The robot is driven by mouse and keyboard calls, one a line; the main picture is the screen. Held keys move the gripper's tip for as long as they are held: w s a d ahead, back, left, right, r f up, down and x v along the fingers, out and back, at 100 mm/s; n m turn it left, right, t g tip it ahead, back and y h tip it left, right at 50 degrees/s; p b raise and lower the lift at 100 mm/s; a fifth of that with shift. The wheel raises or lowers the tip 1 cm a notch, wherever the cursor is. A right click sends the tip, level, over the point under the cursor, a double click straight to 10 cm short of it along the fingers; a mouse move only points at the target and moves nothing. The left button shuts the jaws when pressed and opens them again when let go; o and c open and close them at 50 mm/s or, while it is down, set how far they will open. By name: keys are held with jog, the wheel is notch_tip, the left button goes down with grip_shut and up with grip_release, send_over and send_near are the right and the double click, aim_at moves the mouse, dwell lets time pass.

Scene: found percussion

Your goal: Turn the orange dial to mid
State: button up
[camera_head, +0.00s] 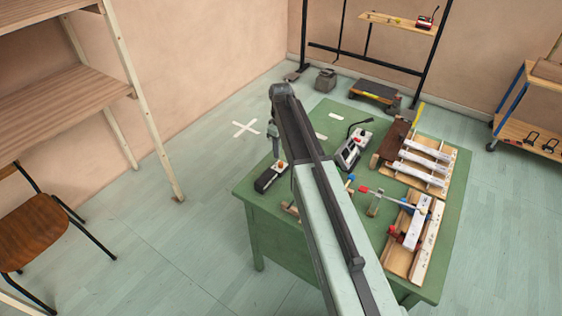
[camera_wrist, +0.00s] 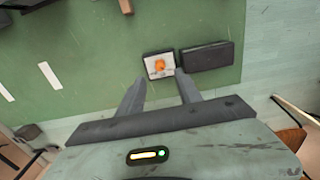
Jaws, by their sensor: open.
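The orange dial (camera_wrist: 160,65) sits on a small box with a pale top plate (camera_wrist: 151,73) near the edge of the green table. In the head view the dial (camera_head: 281,166) is tiny, at the left part of the table, close below my gripper (camera_head: 277,150). In the wrist view my gripper (camera_wrist: 161,86) is open, its two fingers apart and pointing toward the box. The dial shows just beyond the fingertips, between their lines. Nothing is held. The dial's pointer and any scale marks are too small to read.
A black box (camera_wrist: 207,55) adjoins the dial box on its right in the wrist view. The green table (camera_head: 330,112) also bears a grey device (camera_head: 352,150), wooden racks with white bars (camera_head: 425,160) and small coloured-tipped mallets (camera_head: 385,196). Wooden shelves (camera_head: 60,100) stand left.

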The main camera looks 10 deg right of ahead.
aim_at(281, 163)
notch_tip(281, 163, down, 7)
jog(key=b, duration=0.6)
jog(key=shift+f, duration=0.15)
grip_shut()
